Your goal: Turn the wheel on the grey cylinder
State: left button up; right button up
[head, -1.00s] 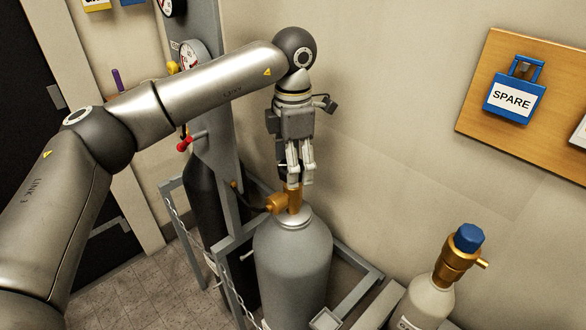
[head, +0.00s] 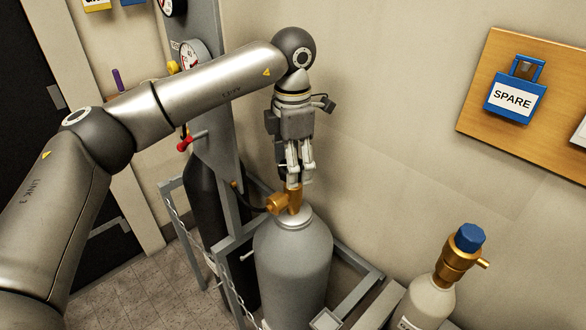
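The grey cylinder (head: 293,264) stands upright in a metal rack near the middle of the head view. Its brass valve (head: 291,201) rises from the top. My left gripper (head: 299,178) points straight down over the valve, its fingers around the place at the valve's top. The wheel is hidden by the fingers; a dark bit shows beside them. I cannot tell whether the fingers are closed on the wheel. My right gripper is not in view.
A darker cylinder (head: 203,195) stands behind in the rack (head: 231,245). A pale cylinder with a blue-capped brass valve (head: 458,255) stands at the right. A gauge (head: 192,54) and a red-handled lever (head: 185,144) are on the post.

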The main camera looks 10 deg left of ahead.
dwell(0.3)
pick_arm(q)
jog(key=shift+r+p, duration=1.9)
jog(key=shift+r, duration=1.15)
jog(key=shift+s+f, duration=0.1)
jog(key=shift+f, duration=0.05)
